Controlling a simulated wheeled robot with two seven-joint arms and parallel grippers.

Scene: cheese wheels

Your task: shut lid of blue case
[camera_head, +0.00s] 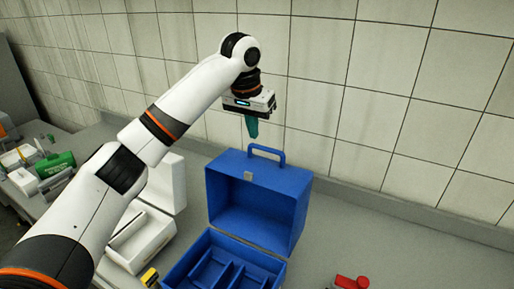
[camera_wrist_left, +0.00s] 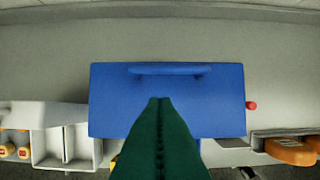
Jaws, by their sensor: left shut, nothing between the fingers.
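The blue case (camera_head: 232,262) stands on the grey counter with its lid (camera_head: 257,205) raised upright at the back. A blue handle (camera_head: 267,154) sits on the lid's top edge, and a pale latch shows on its front face. The case's base has several compartments that look empty. My left gripper (camera_head: 252,128) is above the raised lid, near the handle, pointing down with its green fingers shut and empty. In the left wrist view the shut fingers (camera_wrist_left: 160,102) reach over the blue lid (camera_wrist_left: 215,100), with the handle (camera_wrist_left: 170,70) beyond their tips. My right gripper is not in view.
A white open box (camera_head: 140,240) stands left of the case. A green object (camera_head: 55,165) and white containers lie farther left. A red item (camera_head: 352,282) lies on the counter at front right. A tiled wall (camera_head: 390,100) rises behind; the counter right of the case is mostly clear.

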